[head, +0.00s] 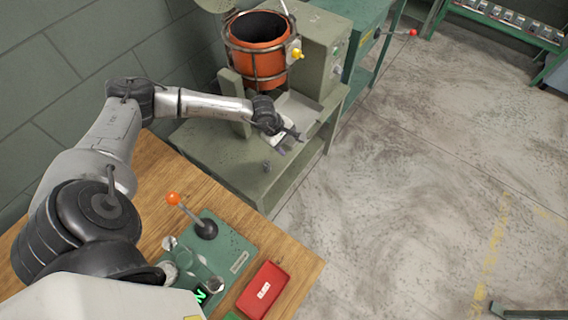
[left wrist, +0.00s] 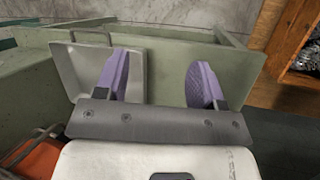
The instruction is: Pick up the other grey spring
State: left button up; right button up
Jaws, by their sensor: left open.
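My left gripper (head: 292,143) reaches in from the left in the head view, over the front of the green machine stand. In the left wrist view its two purple finger pads stand wide apart, open, with nothing between them (left wrist: 160,80). A light grey metal tray (head: 300,108) lies beside and beyond the gripper; it also shows in the left wrist view (left wrist: 72,72), partly behind one finger. I cannot make out a grey spring for certain. My right gripper is not in view.
An orange bucket (head: 258,35) in a wire cage hangs above the stand (head: 215,150). A wooden table (head: 150,190) in front holds a green panel with an orange-knobbed lever (head: 173,199) and a red box (head: 263,290). The floor to the right is clear.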

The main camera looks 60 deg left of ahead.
aim_at(266, 163)
pick_arm(q)
jog(key=s+a+f+m+g+y, duration=0.2)
jog(key=s+a+m+g+y, duration=0.15)
jog(key=s+m, duration=0.2)
jog(key=shift+g+h, duration=0.35)
jog(key=f, duration=0.2)
jog(key=f+b, duration=0.1)
jog(key=f, duration=0.5)
jog(key=shift+s+a+b, duration=0.2)
jog(key=shift+s+b, duration=0.1)
jog(key=shift+s+f+b, duration=0.1)
jog(key=shift+f+b, duration=0.6)
jog(key=shift+f, duration=2)
jog(key=c, duration=1)
